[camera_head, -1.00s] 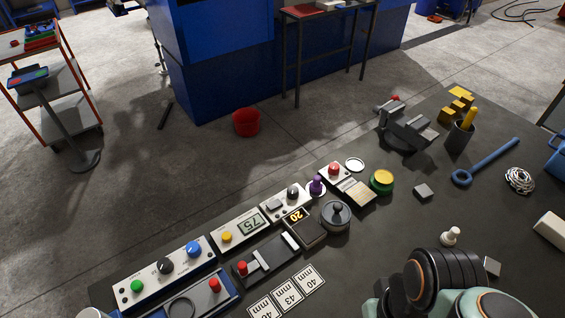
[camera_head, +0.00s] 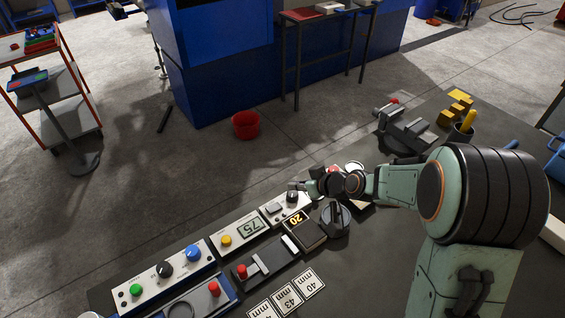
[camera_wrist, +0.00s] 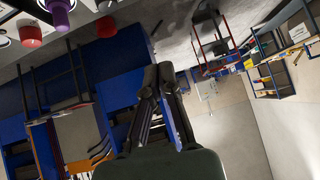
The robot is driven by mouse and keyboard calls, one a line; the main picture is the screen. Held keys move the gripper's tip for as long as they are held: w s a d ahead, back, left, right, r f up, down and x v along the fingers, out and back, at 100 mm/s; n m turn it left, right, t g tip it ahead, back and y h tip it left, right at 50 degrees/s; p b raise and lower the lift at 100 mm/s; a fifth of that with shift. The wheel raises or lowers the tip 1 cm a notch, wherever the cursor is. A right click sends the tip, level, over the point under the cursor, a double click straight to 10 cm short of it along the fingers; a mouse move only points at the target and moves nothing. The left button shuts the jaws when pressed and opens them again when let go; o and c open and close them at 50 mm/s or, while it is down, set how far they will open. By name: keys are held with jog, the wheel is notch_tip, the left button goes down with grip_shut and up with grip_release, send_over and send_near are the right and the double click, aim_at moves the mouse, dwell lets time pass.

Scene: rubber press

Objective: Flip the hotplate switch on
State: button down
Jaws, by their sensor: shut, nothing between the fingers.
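A small white control panel (camera_head: 272,222) with a grey rocker-like piece (camera_head: 274,208) and a black knob (camera_head: 292,196) stands on the bench's far edge. Beside it is a dark unit (camera_head: 312,236) with a lit yellow "20" display (camera_head: 294,219); I take these to be the hotplate and its controls. I cannot tell whether the switch is on or off. My gripper (camera_head: 309,188) is just right of the black knob, over the place of the purple knob, which it hides. In the wrist view, my gripper's fingers (camera_wrist: 160,78) are together and empty, and contact is not visible.
A grey lidded pot (camera_head: 336,218) stands close below my wrist. A panel with a "75" display (camera_head: 250,228) and a panel with green, black and blue knobs (camera_head: 165,270) lie to the left. A vise (camera_head: 404,128) stands right. The wrist view shows a purple knob (camera_wrist: 60,18).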

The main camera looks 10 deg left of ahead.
jog(key=f, duration=0.3)
jog(key=shift+s+g, duration=0.3)
jog(key=shift+s, duration=0.1)
send_over(267, 207)
jog(key=s+d, duration=0.1)
jog(key=d, duration=0.2)
jog(key=f, duration=0.6)
jog(key=shift+s+a+f, duration=0.1)
jog(key=shift+a+f, duration=0.15)
jog(key=shift+f, duration=0.15)
jog(key=f, duration=0.3)
jog(key=shift+s+a+f, duration=0.1)
jog(key=shift+a+f, duration=0.1)
jog(key=shift+a, duration=0.05)
jog(key=shift+f, duration=0.4)
